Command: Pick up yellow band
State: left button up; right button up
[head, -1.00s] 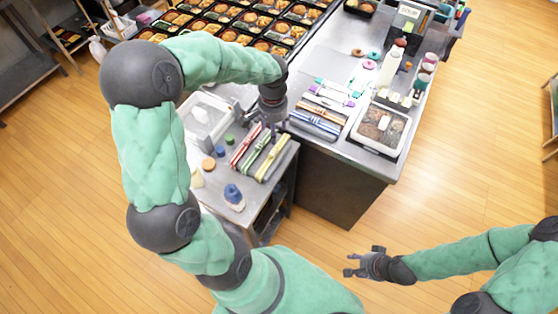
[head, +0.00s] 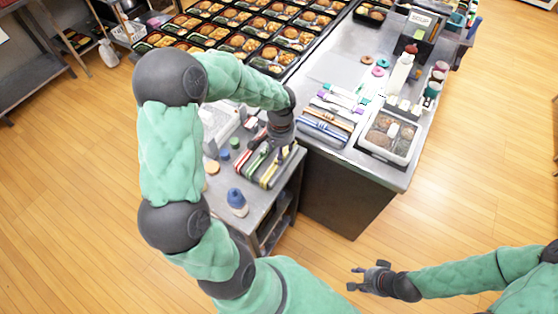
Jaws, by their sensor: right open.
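The yellow band (head: 270,174) lies at the right of a small row of folded bands on the low side table (head: 262,208). A green band (head: 257,164) and a red band (head: 246,152) lie to its left. My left gripper (head: 271,153) points down over the far part of the row, close to the yellow and green bands. It hides their far ends, and its opening and any contact are unclear. My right gripper (head: 355,279) is open and empty, over bare floor, away from the tables.
The larger metal counter (head: 390,176) stands right of the side table, holding blue and brown bands (head: 322,128), a food container (head: 390,137) and bottles. Bento trays (head: 262,60) fill the back. A blue-capped bottle (head: 236,198) stands near the side table's front.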

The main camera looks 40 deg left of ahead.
pick_arm(q)
notch_tip(320, 180, down, 2)
jog(key=shift+f, duration=0.25)
jog(key=shift+r, duration=0.1)
jog(key=c, duration=1)
jog(key=shift+c, duration=0.2)
jog(key=shift+r, duration=0.1)
